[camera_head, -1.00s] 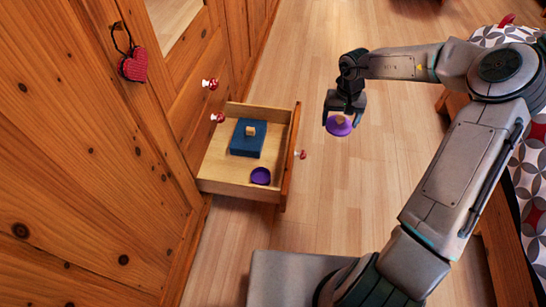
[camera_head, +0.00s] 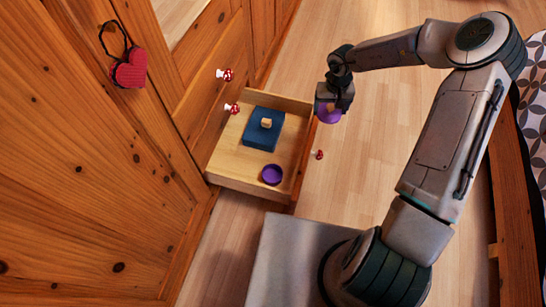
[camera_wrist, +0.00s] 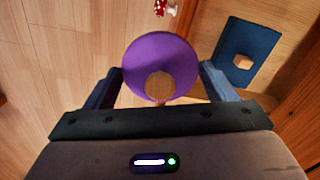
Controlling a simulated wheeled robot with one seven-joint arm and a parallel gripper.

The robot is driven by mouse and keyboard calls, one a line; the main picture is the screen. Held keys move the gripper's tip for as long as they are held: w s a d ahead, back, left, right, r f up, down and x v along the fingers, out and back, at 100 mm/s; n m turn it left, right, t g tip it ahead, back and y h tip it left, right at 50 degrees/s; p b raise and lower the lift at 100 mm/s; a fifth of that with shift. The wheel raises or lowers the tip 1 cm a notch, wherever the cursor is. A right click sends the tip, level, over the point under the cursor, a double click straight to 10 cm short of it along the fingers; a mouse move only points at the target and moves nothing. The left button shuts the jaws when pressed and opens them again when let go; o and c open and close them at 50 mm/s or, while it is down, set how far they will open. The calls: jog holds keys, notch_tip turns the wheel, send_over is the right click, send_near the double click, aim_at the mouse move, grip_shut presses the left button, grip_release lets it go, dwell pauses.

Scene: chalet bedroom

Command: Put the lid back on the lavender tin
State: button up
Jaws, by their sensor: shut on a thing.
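My gripper (camera_head: 328,113) is shut on the purple lid (camera_head: 329,116), a round disc with a wooden knob. In the wrist view the lid (camera_wrist: 161,62) sits between the two fingers. In the head view it is held beside the drawer's front edge, partly hidden by the gripper. The lavender tin (camera_head: 272,174), a small round purple one, stands open in the near right corner of the pulled-out drawer (camera_head: 236,176). The tin is not visible in the wrist view.
Red-and-white knobs (camera_head: 319,154) stick out from the wooden furniture. A red heart (camera_head: 130,70) hangs at left. Open floor lies right of the drawer.

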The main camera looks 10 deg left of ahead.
jog(key=s+a+f+n+b, duration=0.1)
jog(key=s+a+f+n, duration=0.1)
jog(key=s+a+f, duration=0.3)
jog(key=s+a+f+n+b, duration=0.2)
jog(key=s+a+f, duration=0.2)
jog(key=f, duration=0.5)
jog(key=s+a+f+n+b, duration=0.1)
jog(key=s+a+f+n, duration=0.2)
jog(key=s+a+f, duration=0.2)
jog(key=shift+s+a+f+b, duration=0.15)
jog(key=shift+s+a+f, duration=0.05)
jog(key=shift+a+f, duration=0.35)
jog(key=shift+s+a+f+b, duration=0.15)
jog(key=shift+a+f, duration=0.3)
jog(key=shift+a, duration=0.15)
jog(key=shift+f, duration=0.85)
jog(key=shift+s+d+r+p, duration=0.1)
jog(key=shift+p, duration=1.05)
jog(key=shift+f+p, duration=0.25)
jog(key=shift+p, duration=0.7)
dwell(0.5)
jog(key=o, duration=1)
jog(key=shift+c, duration=0.2)
jog(key=shift+r, duration=0.2)
